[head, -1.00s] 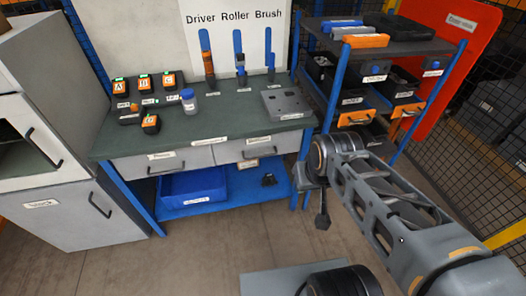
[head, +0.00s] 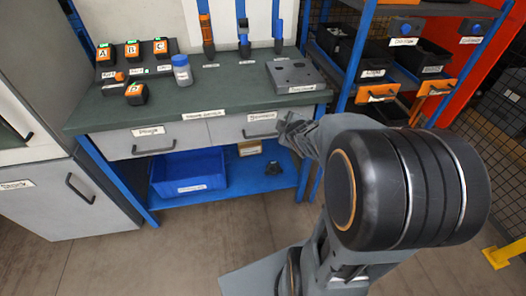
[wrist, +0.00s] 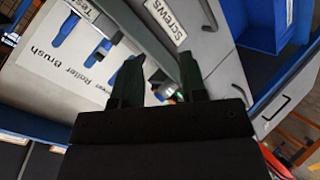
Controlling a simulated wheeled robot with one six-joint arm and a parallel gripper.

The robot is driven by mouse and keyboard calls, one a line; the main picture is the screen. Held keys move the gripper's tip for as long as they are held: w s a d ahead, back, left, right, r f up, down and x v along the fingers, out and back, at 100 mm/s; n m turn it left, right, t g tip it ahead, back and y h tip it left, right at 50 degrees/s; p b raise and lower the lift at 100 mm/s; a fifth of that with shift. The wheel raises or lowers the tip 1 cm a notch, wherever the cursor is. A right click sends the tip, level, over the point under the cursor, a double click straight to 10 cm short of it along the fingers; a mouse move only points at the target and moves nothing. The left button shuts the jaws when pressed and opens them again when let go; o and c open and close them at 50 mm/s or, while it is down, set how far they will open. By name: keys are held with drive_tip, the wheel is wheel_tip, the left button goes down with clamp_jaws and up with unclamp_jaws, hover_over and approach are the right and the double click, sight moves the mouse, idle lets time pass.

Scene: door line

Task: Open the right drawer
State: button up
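The right drawer (head: 243,128) is in the grey front under the green workbench top, flush with its neighbour. Its dark bar handle (head: 260,134) shows just left of my gripper. My gripper (head: 291,126) is small and partly hidden by my arm in the head view, close to the drawer's right end. In the wrist view its two dark fingers (wrist: 160,78) stand apart with no object visibly held between them. A "SCREWS" label (wrist: 165,22) on a grey front lies beyond the fingertips. Whether a finger touches the drawer or handle I cannot tell.
The left drawer (head: 150,142) is shut beside it. A blue bin (head: 188,172) sits on the shelf below. The bench bears battery packs (head: 132,50), a bottle (head: 182,70) and a grey plate (head: 293,75). A rack with orange-handled bins (head: 375,92) stands right.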

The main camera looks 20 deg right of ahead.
wheel_tip(320, 180, down, 9)
drive_tip(key=w+d+n+t+y+b, duration=0.2)
drive_tip(key=n+b, duration=0.2)
drive_tip(key=n+t+y+b, duration=0.2)
drive_tip(key=n+y+b, duration=0.2)
drive_tip(key=n+b, duration=0.1)
approach(265, 135)
drive_tip(key=x, duration=0.5)
drive_tip(key=b+x, duration=0.1)
drive_tip(key=x, duration=0.4)
drive_tip(key=shift+w+f, duration=0.2)
drive_tip(key=shift+f, duration=0.1)
clamp_jaws()
